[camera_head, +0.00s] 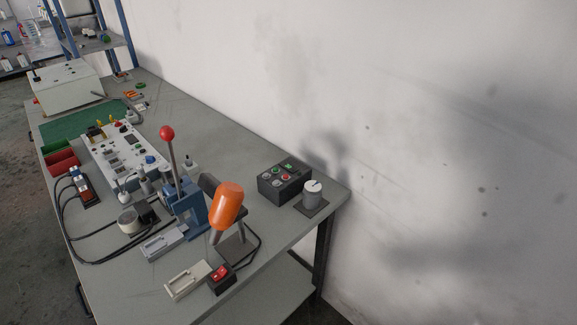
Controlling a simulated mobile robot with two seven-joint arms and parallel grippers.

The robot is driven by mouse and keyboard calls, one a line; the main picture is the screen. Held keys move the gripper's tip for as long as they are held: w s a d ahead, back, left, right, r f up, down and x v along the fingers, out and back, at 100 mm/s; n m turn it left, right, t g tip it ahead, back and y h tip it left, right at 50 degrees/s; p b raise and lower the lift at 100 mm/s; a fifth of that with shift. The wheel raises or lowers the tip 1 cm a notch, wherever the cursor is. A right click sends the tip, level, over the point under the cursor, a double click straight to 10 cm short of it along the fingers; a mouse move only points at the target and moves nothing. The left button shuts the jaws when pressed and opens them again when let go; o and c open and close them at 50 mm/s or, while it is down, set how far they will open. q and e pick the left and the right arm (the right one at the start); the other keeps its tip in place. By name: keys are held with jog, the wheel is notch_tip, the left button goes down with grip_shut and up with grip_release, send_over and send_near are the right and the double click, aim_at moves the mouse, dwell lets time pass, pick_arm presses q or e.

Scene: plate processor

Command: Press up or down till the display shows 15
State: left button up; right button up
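A long white control panel (112,160) with knobs, buttons and a dark rectangle lies on the table, left of the middle. Whether the dark rectangle is the display cannot be told, and no number is readable. A black box (284,182) with several coloured buttons, green and red among them, stands near the right end of the table. I cannot tell which buttons are up and down. Neither of my grippers is in view.
A blue lever press with a red ball (167,132) and an orange-headed device (227,205) stand between panel and black box. A grey cylinder (312,193) stands by the right edge. Black cables (72,235) lie at left. A white wall rises behind the table.

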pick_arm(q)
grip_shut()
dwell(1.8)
